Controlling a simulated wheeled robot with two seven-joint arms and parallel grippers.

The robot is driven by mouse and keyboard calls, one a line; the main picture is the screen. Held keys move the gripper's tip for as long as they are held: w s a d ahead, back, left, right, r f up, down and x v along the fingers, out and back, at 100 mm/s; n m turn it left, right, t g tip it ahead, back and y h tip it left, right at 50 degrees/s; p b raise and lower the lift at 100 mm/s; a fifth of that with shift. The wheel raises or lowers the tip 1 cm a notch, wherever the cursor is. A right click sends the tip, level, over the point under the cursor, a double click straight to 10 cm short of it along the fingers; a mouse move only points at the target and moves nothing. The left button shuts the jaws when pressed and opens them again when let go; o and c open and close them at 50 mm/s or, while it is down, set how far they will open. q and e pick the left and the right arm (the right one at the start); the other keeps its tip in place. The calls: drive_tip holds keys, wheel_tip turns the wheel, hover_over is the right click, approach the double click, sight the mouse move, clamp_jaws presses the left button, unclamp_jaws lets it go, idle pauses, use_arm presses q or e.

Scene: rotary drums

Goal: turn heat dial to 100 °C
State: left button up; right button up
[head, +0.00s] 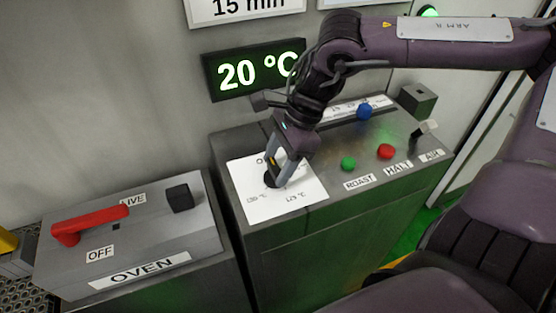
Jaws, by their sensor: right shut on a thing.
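The heat dial (270,179) is a small dark knob on a white printed plate (300,205) on top of the grey console. My right gripper (277,178) points down at it from above and is shut on it; the fingers and wrist hide much of the knob and part of the scale. I cannot tell which mark the dial points to. My left gripper does not show.
Right of the dial are a green button (348,163), a red button (386,151) and a blue knob (364,111). At left, an OVEN box (150,262) carries a red lever (90,226) and a black block (180,198). A "15 min" sign (247,8) hangs above.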

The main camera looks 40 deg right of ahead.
drive_tip(key=m+t+b, duration=0.1)
drive_tip(key=m+b, duration=0.2)
drive_tip(key=shift+f, duration=0.15)
drive_tip(key=m+t+h+b, duration=0.1)
drive_tip(key=m+b, duration=0.1)
drive_tip(key=m, duration=0.1)
drive_tip(key=shift+s+a+m, duration=0.1)
drive_tip(key=shift+m, duration=0.3)
drive_tip(key=m+h+b, duration=0.1)
drive_tip(key=m, duration=0.1)
drive_tip(key=m+t+b, duration=0.1)
drive_tip(key=m, duration=0.1)
drive_tip(key=shift+a+m+h+b, duration=0.1)
drive_tip(key=shift+m+h+b, duration=0.2)
drive_tip(key=shift+h+b, duration=0.1)
drive_tip(key=shift+s+a+m+t+h+b, duration=0.15)
drive_tip(key=shift+m+h+b, duration=0.35)
drive_tip(key=shift+m, duration=0.55)
drive_tip(key=shift+w+d+m+t+h+b, duration=0.15)
drive_tip(key=shift+m+h+b, duration=0.3)
drive_tip(key=shift+m, duration=0.6)
drive_tip(key=shift+s+a+r, duration=0.1)
drive_tip(key=shift+r, duration=0.1)
drive_tip(key=o, duration=1)
